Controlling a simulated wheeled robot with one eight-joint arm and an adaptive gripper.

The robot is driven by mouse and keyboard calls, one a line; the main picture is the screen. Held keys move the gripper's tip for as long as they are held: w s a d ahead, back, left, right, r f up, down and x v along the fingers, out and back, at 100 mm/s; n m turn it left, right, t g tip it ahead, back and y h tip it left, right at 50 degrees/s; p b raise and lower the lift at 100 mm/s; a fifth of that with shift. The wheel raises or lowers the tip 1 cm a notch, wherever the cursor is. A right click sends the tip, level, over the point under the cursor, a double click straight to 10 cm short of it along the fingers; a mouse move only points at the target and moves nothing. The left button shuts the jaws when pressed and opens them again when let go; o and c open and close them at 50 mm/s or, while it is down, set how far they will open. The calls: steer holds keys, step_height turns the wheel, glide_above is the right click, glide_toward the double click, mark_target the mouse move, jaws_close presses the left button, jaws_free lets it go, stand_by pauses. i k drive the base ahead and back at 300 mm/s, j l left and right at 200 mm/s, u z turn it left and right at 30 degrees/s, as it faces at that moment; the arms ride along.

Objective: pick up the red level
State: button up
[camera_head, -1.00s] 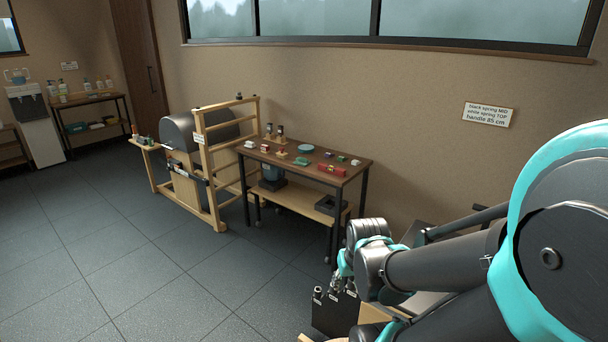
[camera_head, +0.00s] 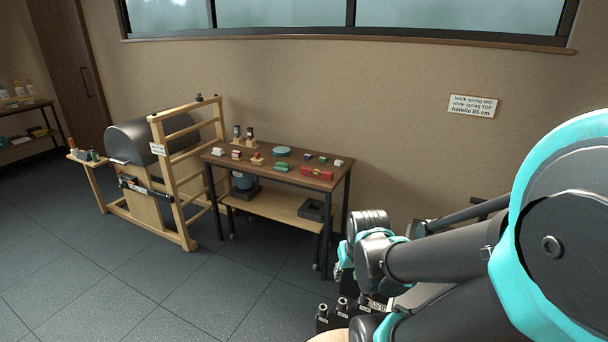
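A red box-like item (camera_head: 317,173), the likeliest red level, lies near the front right edge of the dark-topped table (camera_head: 235,163). It is small in this view, so its details do not show. My arm fills the right side of the picture. My gripper (camera_head: 340,268) is at the end of the arm, in front of and below the table's right end, well apart from the red item. Its fingers are small and partly hidden, so I cannot tell whether they are open.
Several small objects and a teal dish (camera_head: 282,151) share the tabletop. The table's lower shelf holds a dark tray (camera_head: 312,210). A wooden frame tower (camera_head: 185,170) with a grey barrel stands left of the table. The floor in front (camera_head: 150,290) is clear.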

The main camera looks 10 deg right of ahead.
mark_target(318, 174)
steer(key=i+j+u, duration=0.2)
steer(key=j+u, duration=0.2)
steer(key=i+j+u, duration=0.55)
steer(key=u, duration=0.2)
steer(key=i+j, duration=0.2)
steer(key=i, duration=0.2)
steer(key=i+j+u, duration=0.1)
steer(key=i+j, duration=0.15)
steer(key=i, duration=0.2)
steer(key=i+l+z, duration=0.1)
steer(key=i+z, duration=0.25)
steer(key=z, duration=0.15)
steer(key=i+z, duration=0.5)
steer(key=i+j+z, duration=0.15)
steer(key=z, duration=0.35)
steer(key=i+l+z, duration=0.1)
steer(key=i+z, duration=0.15)
steer(key=z, duration=0.25)
steer(key=i+z, duration=0.3)
steer(key=z, duration=0.15)
steer(key=i+j+z, duration=0.1)
steer(key=i+z, duration=0.15)
steer(key=z, duration=0.25)
